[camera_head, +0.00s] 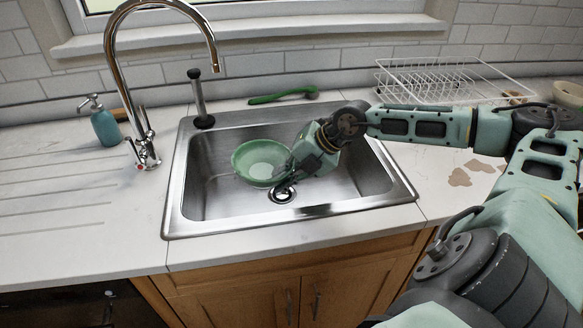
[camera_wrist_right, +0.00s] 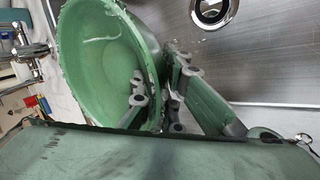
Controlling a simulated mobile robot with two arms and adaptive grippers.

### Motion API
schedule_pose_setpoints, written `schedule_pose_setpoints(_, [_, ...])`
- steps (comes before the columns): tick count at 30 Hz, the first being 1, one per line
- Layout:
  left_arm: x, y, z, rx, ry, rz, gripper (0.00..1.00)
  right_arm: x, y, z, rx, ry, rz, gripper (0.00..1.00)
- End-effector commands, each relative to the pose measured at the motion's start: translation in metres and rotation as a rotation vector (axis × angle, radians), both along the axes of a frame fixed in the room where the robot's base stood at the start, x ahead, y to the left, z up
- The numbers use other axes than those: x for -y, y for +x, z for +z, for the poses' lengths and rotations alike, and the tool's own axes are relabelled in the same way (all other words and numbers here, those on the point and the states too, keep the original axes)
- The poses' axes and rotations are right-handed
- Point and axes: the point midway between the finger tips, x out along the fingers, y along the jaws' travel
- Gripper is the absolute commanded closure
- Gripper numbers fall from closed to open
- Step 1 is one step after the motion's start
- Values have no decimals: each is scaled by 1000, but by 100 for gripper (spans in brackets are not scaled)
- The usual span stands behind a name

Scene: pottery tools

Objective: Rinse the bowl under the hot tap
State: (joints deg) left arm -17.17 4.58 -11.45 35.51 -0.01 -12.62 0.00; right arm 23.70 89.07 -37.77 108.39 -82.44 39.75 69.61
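A green bowl (camera_head: 258,165) is in the steel sink (camera_head: 210,205), its open side facing up in the head view. It also fills the upper left of the right wrist view (camera_wrist_right: 100,60). My right gripper (camera_head: 293,172) reaches into the sink from the right and is shut on the bowl's rim, with one finger inside and one outside in the wrist view (camera_wrist_right: 165,95). The chrome tap (camera_head: 143,150) stands left of the sink, with a red mark near its base. Its spout end (camera_head: 216,67) arches over the sink. I see no running water. My left gripper is out of view.
A black-topped plunger-like tool (camera_head: 199,100) stands at the sink's back left corner. A green brush (camera_head: 283,95) lies behind the sink. A teal soap bottle (camera_head: 105,128) is left of the tap. A wire dish rack (camera_head: 445,82) stands at the back right. The drain (camera_head: 283,193) is near the bowl.

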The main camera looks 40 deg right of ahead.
Motion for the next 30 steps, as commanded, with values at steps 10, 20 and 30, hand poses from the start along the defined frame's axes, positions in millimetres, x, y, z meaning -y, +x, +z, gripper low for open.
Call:
schedule_pose_setpoints(10, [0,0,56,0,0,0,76,-80,-19,63,8,4,152,100])
schedule_pose_setpoints(20, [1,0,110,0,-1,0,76,-148,-48,131,9,7,285,100])
schedule_pose_setpoints(30, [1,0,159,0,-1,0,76,-190,-75,199,9,5,363,100])
